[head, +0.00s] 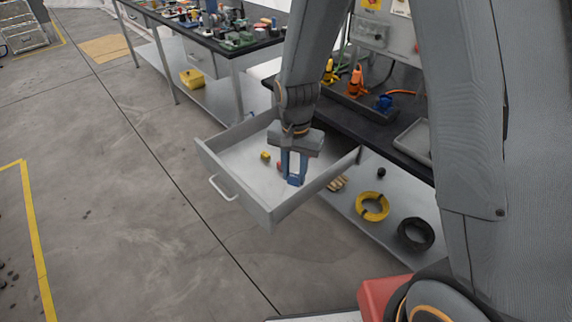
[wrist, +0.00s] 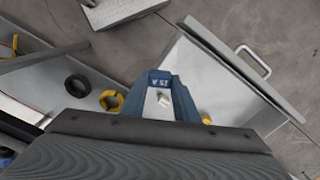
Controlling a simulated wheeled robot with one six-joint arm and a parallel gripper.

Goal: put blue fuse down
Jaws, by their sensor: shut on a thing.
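My gripper (head: 294,168) points down into an open grey drawer (head: 238,197) and is shut on the blue fuse (head: 295,180). In the wrist view the blue fuse (wrist: 160,80) shows between the fingers, with a label that seems to read 15 A. In the head view the fuse is low inside the drawer, near its right wall. I cannot tell whether it touches the drawer floor. A small yellow piece (head: 265,156) lies in the drawer to the left, and a red piece (head: 280,166) is partly hidden beside my gripper.
The drawer is pulled out from a black-topped bench (head: 345,128). A yellow coil (head: 372,206) and a black coil (head: 416,233) lie on the lower shelf at right. The front left of the drawer floor is clear.

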